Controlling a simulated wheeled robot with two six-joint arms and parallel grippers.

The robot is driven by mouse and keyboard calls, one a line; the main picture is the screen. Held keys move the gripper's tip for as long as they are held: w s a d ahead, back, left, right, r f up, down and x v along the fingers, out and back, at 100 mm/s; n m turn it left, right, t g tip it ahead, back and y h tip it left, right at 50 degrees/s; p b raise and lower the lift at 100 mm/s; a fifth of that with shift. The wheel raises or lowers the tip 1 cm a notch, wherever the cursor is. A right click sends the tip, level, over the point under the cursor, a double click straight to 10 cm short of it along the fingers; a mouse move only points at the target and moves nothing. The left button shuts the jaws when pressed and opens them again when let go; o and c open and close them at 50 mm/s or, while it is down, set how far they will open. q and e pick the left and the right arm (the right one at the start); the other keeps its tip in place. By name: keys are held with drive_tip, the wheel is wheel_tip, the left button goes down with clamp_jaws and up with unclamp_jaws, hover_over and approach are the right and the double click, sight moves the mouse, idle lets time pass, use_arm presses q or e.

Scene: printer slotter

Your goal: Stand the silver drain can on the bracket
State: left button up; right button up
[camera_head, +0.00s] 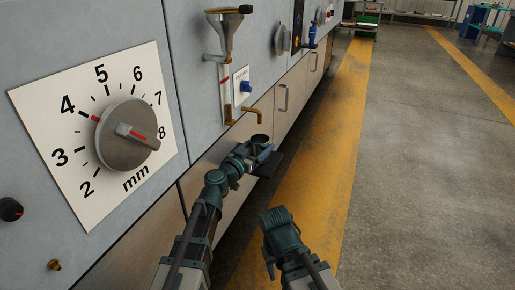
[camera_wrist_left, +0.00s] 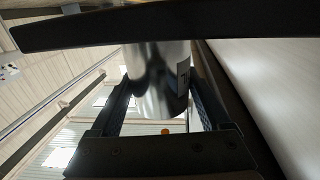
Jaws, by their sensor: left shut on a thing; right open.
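The silver drain can (camera_head: 261,141) is upright in the head view, its dark open top facing up, below and slightly right of a bent brass spout (camera_head: 252,112). My left gripper (camera_head: 256,153) is shut on it. In the left wrist view the shiny can (camera_wrist_left: 160,85) sits between both fingers. A dark flat plate, apparently the bracket (camera_head: 269,166), shows beside and below the can; a dark bar (camera_wrist_left: 150,27) crosses in front of the can in the wrist view. I cannot tell whether the can touches it. My right gripper (camera_head: 276,214) is open and empty, lower down.
The grey machine front stands on the left with a large mm dial (camera_head: 124,134), a funnel (camera_head: 229,22) with sight tube and a blue knob (camera_head: 246,86). Cabinet doors with handles lie below.

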use_arm(q)
drive_tip(key=shift+f, duration=0.2)
drive_tip(key=o, duration=1.2)
drive_tip(key=shift+r, duration=0.1)
drive_tip(key=shift+o, duration=0.2)
drive_tip(key=shift+r, duration=0.15)
drive_tip(key=v, duration=1.2)
